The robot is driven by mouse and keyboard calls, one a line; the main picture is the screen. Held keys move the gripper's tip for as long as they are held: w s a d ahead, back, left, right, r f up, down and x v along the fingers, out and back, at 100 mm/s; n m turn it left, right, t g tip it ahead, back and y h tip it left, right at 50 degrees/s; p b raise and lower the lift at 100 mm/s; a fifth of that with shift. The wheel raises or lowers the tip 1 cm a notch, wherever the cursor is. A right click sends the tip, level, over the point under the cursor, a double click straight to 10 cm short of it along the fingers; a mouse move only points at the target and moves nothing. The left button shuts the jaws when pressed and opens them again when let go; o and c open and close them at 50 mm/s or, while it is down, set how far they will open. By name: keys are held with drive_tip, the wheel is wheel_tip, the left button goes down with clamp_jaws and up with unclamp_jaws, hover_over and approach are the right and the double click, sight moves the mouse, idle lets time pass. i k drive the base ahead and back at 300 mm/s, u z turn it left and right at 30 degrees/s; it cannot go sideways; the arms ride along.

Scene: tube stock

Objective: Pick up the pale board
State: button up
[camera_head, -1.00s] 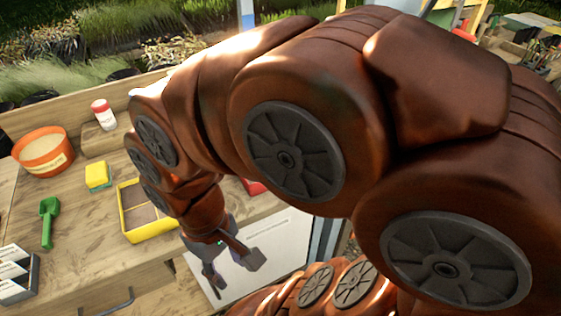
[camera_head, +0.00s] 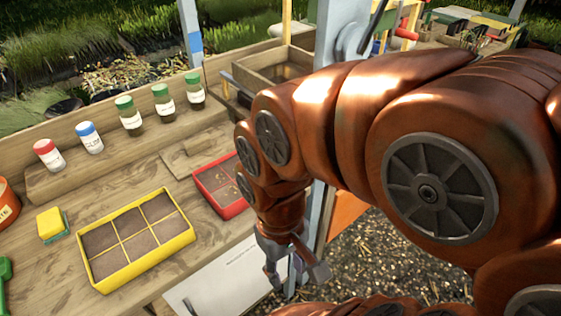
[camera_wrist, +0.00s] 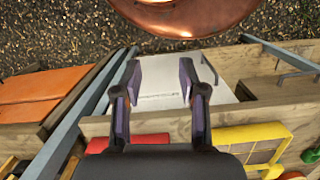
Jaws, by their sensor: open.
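A pale, thin wooden board (camera_head: 198,148) lies flat on the bench behind the red tray in the head view. A white panel with a line of print (camera_head: 225,275) shows below the bench's front edge, and also in the wrist view (camera_wrist: 158,94). I cannot tell for sure which of the two is the pale board. My gripper (camera_head: 294,272) hangs off the bench's right end, beside the white panel and apart from the wooden board. In the wrist view my gripper (camera_wrist: 160,80) is open, with nothing between its fingers, and the white panel shows beyond them.
A red tray (camera_head: 222,186) and a yellow divided tray (camera_head: 137,240) stand on the bench, with a sponge (camera_head: 51,223) at left. Several capped jars (camera_head: 129,116) line the back ledge. A blue-grey post (camera_head: 328,120) rises by my arm. Gravel ground (camera_head: 400,258) lies right.

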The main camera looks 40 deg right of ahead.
sight(184, 158)
drive_tip(key=z, duration=0.35)
drive_tip(key=i, duration=0.5)
drive_tip(key=u, duration=0.95)
drive_tip(key=k, duration=0.3)
drive_tip(key=u, duration=0.65)
drive_tip(key=i, duration=0.45)
drive_tip(key=z, duration=0.1)
